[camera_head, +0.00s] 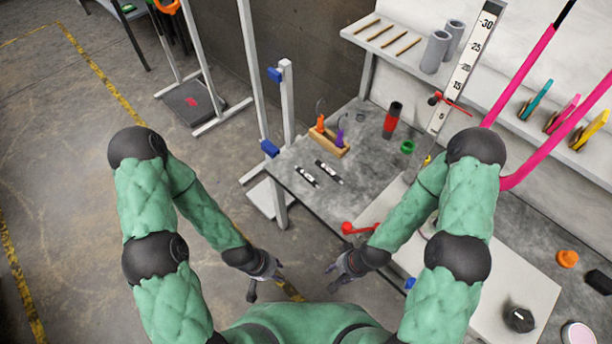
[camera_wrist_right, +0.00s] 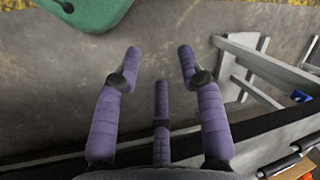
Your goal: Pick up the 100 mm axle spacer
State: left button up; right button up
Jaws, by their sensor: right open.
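Two short dark bars with white markings lie side by side on the grey bench: a left one (camera_head: 307,175) and a right one (camera_head: 329,172). They look like spacers, but I cannot read their sizes or tell which is the 100 mm one. My left gripper (camera_head: 272,287) hangs over the floor in front of the bench, its fingers apart and empty. My right gripper (camera_head: 336,277) is near the bench's front edge, left of the white board. Its purple fingers (camera_wrist_right: 160,75) are spread and empty in the right wrist view.
A wooden block (camera_head: 330,142) with orange and purple tools stands behind the bars. A red and black cylinder (camera_head: 391,121), green ring (camera_head: 407,147) and red-knobbed lever (camera_head: 350,228) are farther right. A metal upright (camera_head: 286,110) with blue clamps stands at the bench's left. Pink tubing (camera_head: 520,75) crosses the right side.

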aim_at(315, 184)
jog(key=i+j, duration=0.15)
jog(key=j, duration=0.25)
jog(key=i+j+u, duration=0.1)
jog(key=j, duration=0.25)
jog(key=i+j, duration=0.25)
jog(key=j, duration=0.15)
